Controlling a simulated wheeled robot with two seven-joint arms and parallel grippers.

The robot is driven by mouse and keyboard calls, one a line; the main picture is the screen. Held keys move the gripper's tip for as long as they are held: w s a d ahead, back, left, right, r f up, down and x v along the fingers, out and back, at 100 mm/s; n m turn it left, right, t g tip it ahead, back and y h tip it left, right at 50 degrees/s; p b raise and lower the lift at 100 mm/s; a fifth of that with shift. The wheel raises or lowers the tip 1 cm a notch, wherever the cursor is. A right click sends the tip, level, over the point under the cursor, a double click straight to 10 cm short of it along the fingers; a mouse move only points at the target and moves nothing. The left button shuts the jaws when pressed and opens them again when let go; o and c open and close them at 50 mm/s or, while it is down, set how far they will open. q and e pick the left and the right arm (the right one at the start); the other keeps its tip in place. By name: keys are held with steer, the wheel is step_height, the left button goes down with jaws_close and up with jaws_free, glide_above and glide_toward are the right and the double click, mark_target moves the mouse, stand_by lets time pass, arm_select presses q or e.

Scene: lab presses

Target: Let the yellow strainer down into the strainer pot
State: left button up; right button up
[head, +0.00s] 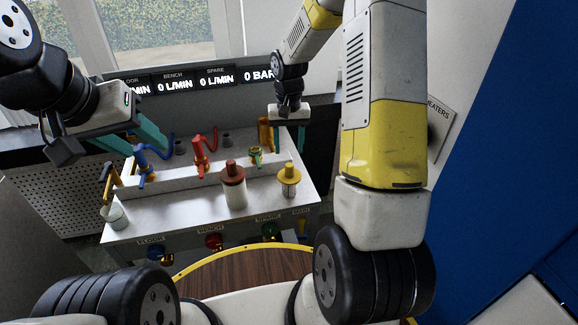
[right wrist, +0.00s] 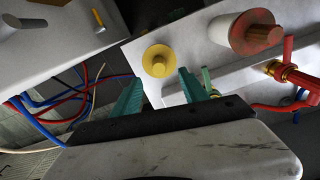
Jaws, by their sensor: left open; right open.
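The yellow strainer (head: 289,173) stands upright at the right of the pale bench, its yellow top above a greyish body. In the right wrist view its round yellow top (right wrist: 159,61) lies just beyond the fingertips, roughly between them. My right gripper (head: 288,138) is open and empty, above and behind the strainer, apart from it. It also shows in the right wrist view (right wrist: 160,88). A small brass-rimmed fitting with a green handle (head: 255,154) stands behind; I cannot tell whether it is the strainer pot. My left gripper (head: 136,138) is open and empty at the bench's left.
A white cylinder with a red-brown top (head: 233,185) stands left of the strainer. A red valve (head: 199,156) and a blue valve (head: 144,165) are on the raised back step. A clear cup (head: 115,216) is at the left front. The front middle of the bench is bare.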

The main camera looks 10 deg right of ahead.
mark_target(289, 164)
steer(key=shift+d+f, duration=0.1)
steer(key=shift+f, duration=0.35)
steer(key=f, duration=0.7)
steer(key=shift+w+f, duration=0.2)
steer(key=shift+f, duration=0.05)
jaws_close()
stand_by(0.8)
